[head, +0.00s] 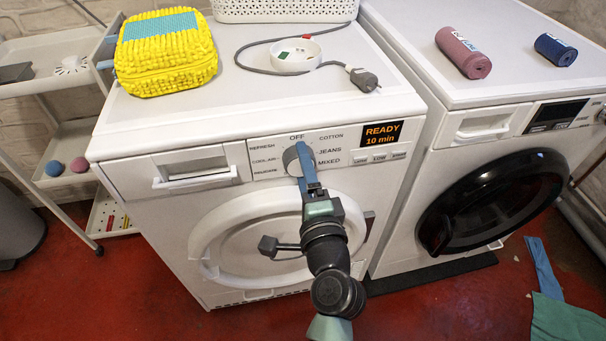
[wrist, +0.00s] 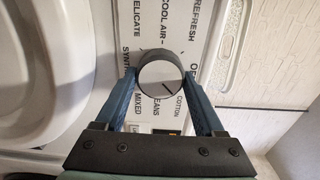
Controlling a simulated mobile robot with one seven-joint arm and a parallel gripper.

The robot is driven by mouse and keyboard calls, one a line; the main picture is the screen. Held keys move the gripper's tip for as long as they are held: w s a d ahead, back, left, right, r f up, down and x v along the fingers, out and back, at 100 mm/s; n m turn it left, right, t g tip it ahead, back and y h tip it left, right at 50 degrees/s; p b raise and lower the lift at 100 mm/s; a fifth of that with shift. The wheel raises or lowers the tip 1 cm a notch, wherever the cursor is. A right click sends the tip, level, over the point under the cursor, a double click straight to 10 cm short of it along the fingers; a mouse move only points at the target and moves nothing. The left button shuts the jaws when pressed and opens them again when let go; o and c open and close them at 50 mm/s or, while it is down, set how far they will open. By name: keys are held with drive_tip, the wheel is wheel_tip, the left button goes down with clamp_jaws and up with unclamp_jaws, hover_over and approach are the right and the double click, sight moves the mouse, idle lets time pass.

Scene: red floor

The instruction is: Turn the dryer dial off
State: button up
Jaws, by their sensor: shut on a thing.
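The dryer (head: 150,240) is the white left machine. Its round dial (head: 291,160) has OFF printed above it, COTTON, JEANS and MIXED to the right, and other programmes to the left. In the wrist view the dial (wrist: 157,78) shows a silver face with a dark mark at the side towards COTTON. My gripper (head: 305,163) reaches the dial from the front. In the wrist view its blue fingers (wrist: 160,84) are shut on the dial, one on each side. The dial's far side is hidden.
The display (head: 382,133) reads READY, 10 min. A yellow bag (head: 165,55), a white bowl (head: 293,56) and a cord with a plug (head: 363,78) lie on top. A second machine (head: 455,150) stands to the right, a white cart (head: 75,135) to the left.

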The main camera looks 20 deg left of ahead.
drive_tip(key=n+b, duration=0.3)
drive_tip(key=n, duration=0.2)
drive_tip(key=shift+f+n+b, duration=0.15)
drive_tip(key=shift+n+b, duration=0.15)
drive_tip(key=shift+b, duration=0.05)
drive_tip(key=shift+r+n+b, duration=0.2)
drive_tip(key=shift+n+b, duration=0.95)
drive_tip(key=shift+n, duration=0.65)
drive_tip(key=o, duration=1.4)
drive_tip(key=shift+c, duration=0.2)
drive_tip(key=shift+s, duration=0.1)
drive_tip(key=v, duration=1.2)
drive_tip(key=shift+s+d+p, duration=0.25)
drive_tip(key=shift+s+p, duration=0.05)
